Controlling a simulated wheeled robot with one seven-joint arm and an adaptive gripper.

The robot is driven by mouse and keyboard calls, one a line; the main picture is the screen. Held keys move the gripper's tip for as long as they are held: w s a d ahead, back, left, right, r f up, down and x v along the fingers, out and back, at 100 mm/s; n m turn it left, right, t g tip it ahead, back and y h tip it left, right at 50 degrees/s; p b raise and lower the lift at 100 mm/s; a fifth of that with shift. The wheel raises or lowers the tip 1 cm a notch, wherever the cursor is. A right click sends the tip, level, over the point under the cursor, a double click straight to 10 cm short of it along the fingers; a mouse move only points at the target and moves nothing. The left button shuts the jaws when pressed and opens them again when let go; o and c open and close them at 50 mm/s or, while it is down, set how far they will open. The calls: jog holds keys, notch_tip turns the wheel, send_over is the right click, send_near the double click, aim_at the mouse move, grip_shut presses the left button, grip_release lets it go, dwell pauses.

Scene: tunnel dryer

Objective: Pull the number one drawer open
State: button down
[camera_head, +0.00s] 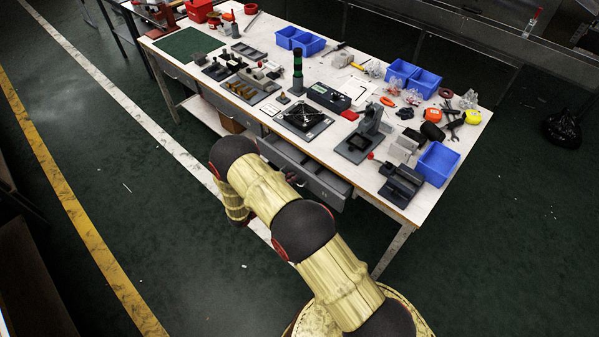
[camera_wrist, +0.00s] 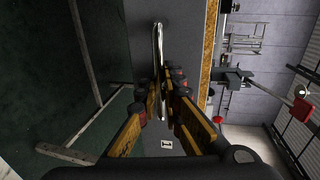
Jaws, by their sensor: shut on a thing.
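The number one drawer (camera_wrist: 166,120) shows as a grey front in the wrist view, with a small white label (camera_wrist: 166,144) marked 1. Its bright metal handle (camera_wrist: 158,45) runs up the picture between my fingers. My gripper (camera_wrist: 160,95) is shut on this handle, one finger on each side. In the head view a grey drawer (camera_head: 328,188) under the workbench's front edge stands partly out, with its inside showing. My arm covers part of it and hides most of my gripper there.
The workbench (camera_head: 222,50) carries blue bins (camera_head: 437,164), a small press (camera_head: 362,140), a green-topped signal tower (camera_head: 298,72) and loose tools. A bench leg (camera_head: 392,250) stands right of the drawer. The green floor in front is clear, with white and yellow lines.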

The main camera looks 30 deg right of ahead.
jog(key=f+v, duration=0.2)
jog(key=v, duration=0.7)
jog(key=f+v, duration=0.2)
jog(key=v, duration=0.8)
jog(key=shift+a, duration=0.4)
jog(key=shift+s+f, duration=0.1)
jog(key=shift+s, duration=0.05)
jog(key=c, duration=2.3)
grip_release()
jog(key=shift+a, duration=0.1)
jog(key=v, duration=1.1)
jog(key=shift+a, duration=0.4)
